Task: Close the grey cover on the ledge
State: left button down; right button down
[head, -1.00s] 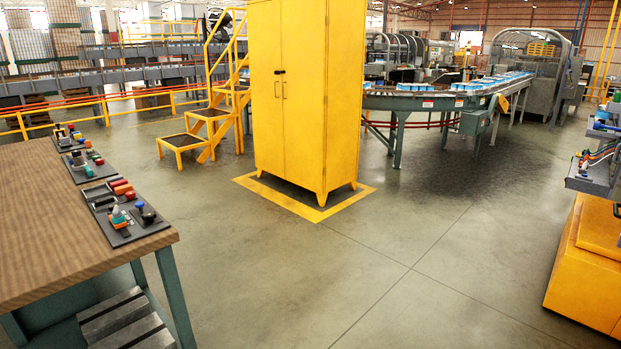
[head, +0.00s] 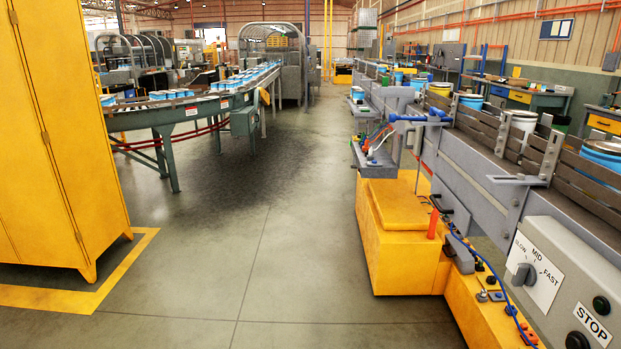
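A grey ledge (head: 376,168) juts from the left side of the grey conveyor on the right, above a yellow base. Red, green and white wires or small parts (head: 376,138) show on it. I cannot clearly make out a grey cover there or tell whether it is open; the details are too small. Neither of my grippers is in view.
The grey conveyor (head: 470,165) carries several cans along the right. Its yellow base (head: 400,248) sticks out into the floor. A yellow cabinet (head: 55,140) stands at the left. A curved conveyor (head: 190,108) is at the back left. The grey floor (head: 250,240) between is clear.

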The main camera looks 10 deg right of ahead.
aim_at(462, 257)
jog(key=i+z, duration=0.4)
jog(key=i+j+z, duration=0.2)
jog(key=i+z, duration=0.25)
jog(key=i+j+z, duration=0.8)
jog(key=k+l, duration=0.05)
